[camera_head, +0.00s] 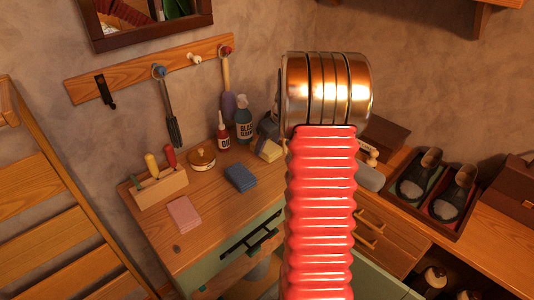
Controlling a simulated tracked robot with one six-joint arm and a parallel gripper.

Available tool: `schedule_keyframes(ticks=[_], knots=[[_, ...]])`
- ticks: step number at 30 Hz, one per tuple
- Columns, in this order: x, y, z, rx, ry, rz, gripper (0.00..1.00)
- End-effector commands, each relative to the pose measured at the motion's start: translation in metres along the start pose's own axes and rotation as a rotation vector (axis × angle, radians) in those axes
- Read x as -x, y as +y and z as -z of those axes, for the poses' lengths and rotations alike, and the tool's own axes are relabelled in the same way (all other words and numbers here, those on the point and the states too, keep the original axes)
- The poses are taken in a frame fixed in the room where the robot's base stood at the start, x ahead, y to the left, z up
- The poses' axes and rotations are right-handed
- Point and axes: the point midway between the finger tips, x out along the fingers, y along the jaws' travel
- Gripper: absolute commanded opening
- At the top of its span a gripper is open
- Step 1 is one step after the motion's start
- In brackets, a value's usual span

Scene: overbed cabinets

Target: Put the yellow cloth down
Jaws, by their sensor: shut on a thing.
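My raised arm, with its red ribbed sleeve and shiny metal rings, fills the middle of the view. It hides my gripper and whatever is in it. A small yellow piece (268,150), which may be the yellow cloth, shows just left of the arm, near the back of the wooden bench top. Its right part is covered by the arm. I cannot tell whether it rests on the bench or is held. A folded blue cloth (240,177) and a folded pink cloth (184,214) lie flat on the bench top.
The bench top (215,232) also carries a wooden tool holder (160,188), a round lidded pot (202,158), a red bottle (223,133) and a dark spray bottle (243,122). A shoe tray (405,210) stands at right. A ladder-like wooden frame (50,190) is at left. Bare bench shows around the pink cloth.

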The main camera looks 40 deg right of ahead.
Motion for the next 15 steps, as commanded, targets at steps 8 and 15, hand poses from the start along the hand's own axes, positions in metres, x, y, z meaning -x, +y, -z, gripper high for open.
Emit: schedule_keyframes(ticks=[8,15], knots=[[-0.016,-0.001,-0.007,-0.001,-0.003,0.002,0.31],[-0.035,-0.001,-0.014,0.001,-0.001,0.001,0.31]])
